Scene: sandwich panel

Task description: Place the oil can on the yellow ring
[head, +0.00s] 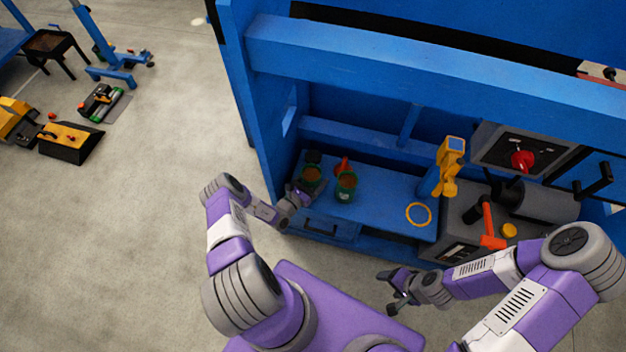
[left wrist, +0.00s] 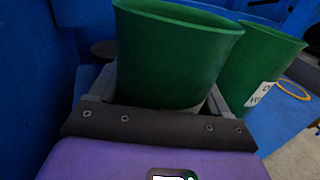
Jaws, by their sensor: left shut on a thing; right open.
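Two green open-topped cans stand side by side at the left of the blue bench. My left gripper (head: 300,190) is shut on the left green can (head: 311,178); in the left wrist view this can (left wrist: 175,60) fills the space between the fingers, upright. The right green can (head: 345,190), with a white label, stands close beside it and also shows in the left wrist view (left wrist: 260,65). I cannot tell which is the oil can. The yellow ring (head: 407,213) lies flat and empty on the bench, also in the left wrist view (left wrist: 281,87). My right gripper (head: 397,290) is open and empty in front of the bench.
A red object (head: 342,163) and a dark round one (head: 313,157) are behind the cans. A yellow tool (head: 449,170) stands behind the ring, and an orange-headed hammer (head: 490,228) is to its right. The bench surface between the right can and the ring is clear.

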